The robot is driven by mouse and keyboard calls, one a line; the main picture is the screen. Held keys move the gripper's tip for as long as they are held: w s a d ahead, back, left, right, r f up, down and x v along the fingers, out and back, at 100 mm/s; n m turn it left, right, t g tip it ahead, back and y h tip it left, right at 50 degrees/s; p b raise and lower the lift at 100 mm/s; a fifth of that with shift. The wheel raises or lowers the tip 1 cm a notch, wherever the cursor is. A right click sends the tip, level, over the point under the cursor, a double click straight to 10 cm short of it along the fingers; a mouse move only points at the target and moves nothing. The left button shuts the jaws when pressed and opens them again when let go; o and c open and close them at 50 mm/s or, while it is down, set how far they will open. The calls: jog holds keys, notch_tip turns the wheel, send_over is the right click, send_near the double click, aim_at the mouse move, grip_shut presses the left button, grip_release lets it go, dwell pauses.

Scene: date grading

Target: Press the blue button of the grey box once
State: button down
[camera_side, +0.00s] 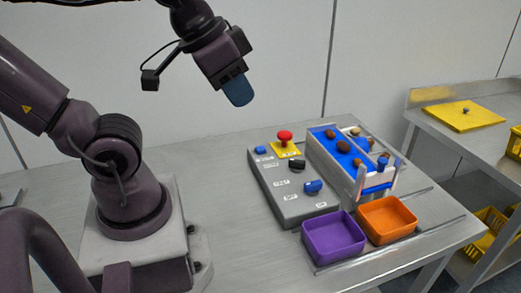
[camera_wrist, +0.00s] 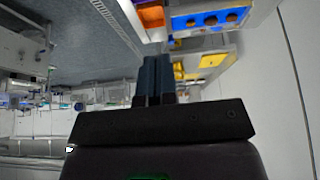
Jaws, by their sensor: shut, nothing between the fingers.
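The grey box (camera_side: 272,192) lies on the metal table in the side view. A small blue button (camera_side: 261,150) is at its far left end. Also on its top are a red mushroom button (camera_side: 284,136) on a yellow plate, a black knob (camera_side: 297,164) and a larger blue knob (camera_side: 313,187) near the front. My gripper (camera_side: 240,98) is shut and empty, in the air above and left of the box, clear of it. Its blue fingers also show closed together in the wrist view (camera_wrist: 154,62). I cannot make out the grey box in the wrist view.
A blue-bedded conveyor (camera_side: 331,146) with several brown dates stands right of the box. A purple bin (camera_side: 333,238) and an orange bin (camera_side: 388,219) sit in front. A side table with a yellow board (camera_side: 459,115) is at right. The table left of the box is clear.

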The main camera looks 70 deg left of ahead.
dwell(0.4)
jog(key=n+t+h, duration=0.3)
jog(key=n+h, duration=0.1)
jog(key=n, duration=1.8)
send_over(260, 149)
notch_tip(260, 149, down, 18)
jog(key=f, duration=0.1)
jog(key=shift+r, duration=0.25)
jog(key=shift+f, duration=0.1)
jog(key=shift+f, duration=4.35)
